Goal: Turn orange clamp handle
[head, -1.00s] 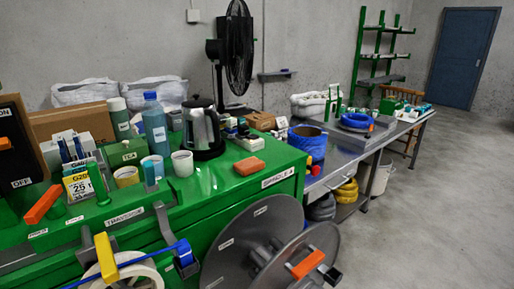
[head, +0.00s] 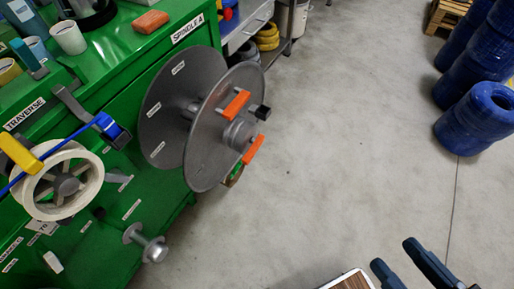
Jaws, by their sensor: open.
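In the head view, two orange handles sit at the hub of the grey reel on the green machine's front. The upper orange handle (head: 236,104) is tilted beside the hub, and the lower orange handle (head: 253,150) slants at the hub's front end. I cannot tell which one is the clamp handle. The grey reel (head: 205,152) has two large round flanges below the "SPINDLE A" label. My gripper (head: 394,254) shows at the bottom right as two dark fingers, open and empty. It is over the floor, well apart from the reel and handles.
The green machine (head: 150,65) fills the left, with a cream spool (head: 88,180), blue strip and yellow handle (head: 20,153). A silver spindle (head: 150,246) juts out below. Blue cable coils (head: 476,119) stand at right. A wood-topped item (head: 351,281) is at bottom. Floor between is clear.

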